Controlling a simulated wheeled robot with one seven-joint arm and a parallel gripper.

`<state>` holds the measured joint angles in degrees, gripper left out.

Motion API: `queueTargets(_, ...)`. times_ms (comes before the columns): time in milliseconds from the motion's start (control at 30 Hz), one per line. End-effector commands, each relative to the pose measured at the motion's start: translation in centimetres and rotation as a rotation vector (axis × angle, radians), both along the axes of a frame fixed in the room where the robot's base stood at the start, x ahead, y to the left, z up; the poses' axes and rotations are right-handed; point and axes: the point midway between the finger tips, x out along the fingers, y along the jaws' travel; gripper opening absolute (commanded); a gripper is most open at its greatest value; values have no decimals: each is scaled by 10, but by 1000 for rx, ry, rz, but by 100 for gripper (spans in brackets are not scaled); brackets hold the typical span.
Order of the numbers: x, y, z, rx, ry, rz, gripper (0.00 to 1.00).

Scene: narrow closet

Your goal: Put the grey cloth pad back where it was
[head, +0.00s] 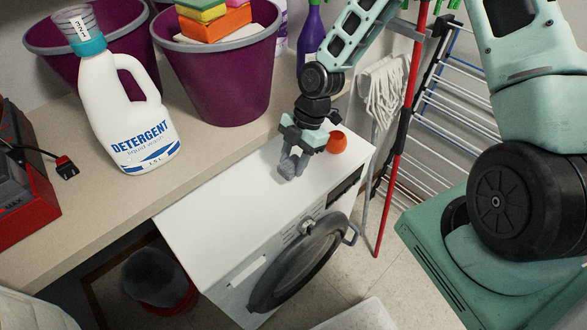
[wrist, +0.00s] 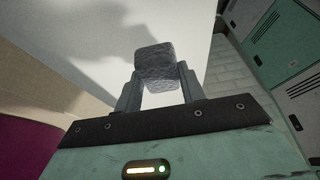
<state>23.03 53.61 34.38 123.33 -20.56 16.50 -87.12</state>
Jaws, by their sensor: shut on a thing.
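The grey cloth pad (wrist: 155,64) is a small, block-like piece with a quilted texture. My gripper (wrist: 157,88) is shut on it, with one finger on each side in the wrist view. In the head view the pad (head: 287,168) shows at the fingertips of my gripper (head: 293,160), over the white top of the washing machine (head: 220,215). I cannot tell whether the pad touches that top or hangs just above it.
An orange round object (head: 337,142) sits on the machine top beside my gripper. A detergent bottle (head: 125,110) and purple buckets (head: 225,85) stand on the counter (head: 95,215). A mop (head: 385,85) and drying rack (head: 455,100) are at the right.

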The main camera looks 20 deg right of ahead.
Motion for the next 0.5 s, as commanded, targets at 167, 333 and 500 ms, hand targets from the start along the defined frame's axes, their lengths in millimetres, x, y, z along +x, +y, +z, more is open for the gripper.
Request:
queueTargets(167,-1,1,-25,0,3,1,21)
queueTargets(333,0,0,-40,-1,0,1,21)
queueTargets(500,0,0,-40,-2,-1,1,21)
